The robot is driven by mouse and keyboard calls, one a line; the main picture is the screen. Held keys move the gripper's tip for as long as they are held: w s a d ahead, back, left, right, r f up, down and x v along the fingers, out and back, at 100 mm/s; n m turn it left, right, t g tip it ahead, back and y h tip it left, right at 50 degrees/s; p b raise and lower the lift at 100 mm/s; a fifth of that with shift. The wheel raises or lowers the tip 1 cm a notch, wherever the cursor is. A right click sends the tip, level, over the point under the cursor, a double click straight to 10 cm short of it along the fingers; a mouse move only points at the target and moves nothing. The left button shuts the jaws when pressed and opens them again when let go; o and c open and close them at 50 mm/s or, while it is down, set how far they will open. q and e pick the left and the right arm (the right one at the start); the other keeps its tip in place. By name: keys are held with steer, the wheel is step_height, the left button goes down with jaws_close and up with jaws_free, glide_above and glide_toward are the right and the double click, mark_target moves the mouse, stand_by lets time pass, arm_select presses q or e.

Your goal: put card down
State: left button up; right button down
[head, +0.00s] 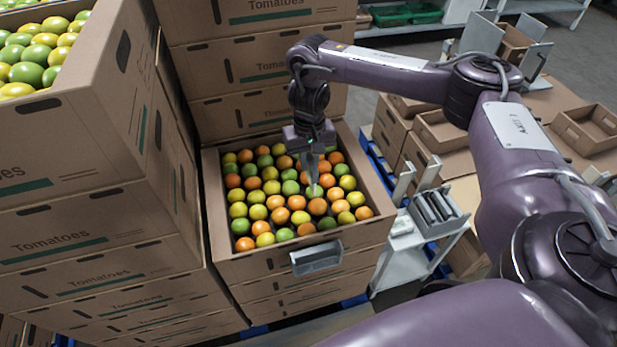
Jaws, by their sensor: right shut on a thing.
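My right gripper (311,176) points down over the middle of the open tomato box (235,267). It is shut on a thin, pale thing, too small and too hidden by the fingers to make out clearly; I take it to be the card. Its lower end is close above or among the tomatoes (297,217); I cannot tell whether it touches them. The tomatoes are green, yellow and orange and lie in rows. My left gripper is not in view.
A grey holder (316,259) hangs on the box's front rim. Tall stacks of tomato boxes stand at the left (95,160) and behind (265,60). A stand with a grey slotted rack (437,212) is at the right, beside empty cartons (590,128).

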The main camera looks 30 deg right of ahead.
step_height(320, 180, down, 4)
steer(key=shift+a+f+b, duration=0.1)
steer(key=shift+f+b, duration=0.05)
steer(key=shift+b, duration=0.6)
steer(key=shift+f, duration=0.3)
steer(key=shift+w, duration=0.1)
steer(key=shift+f, duration=0.15)
steer(key=c, duration=1.4)
jaws_free()
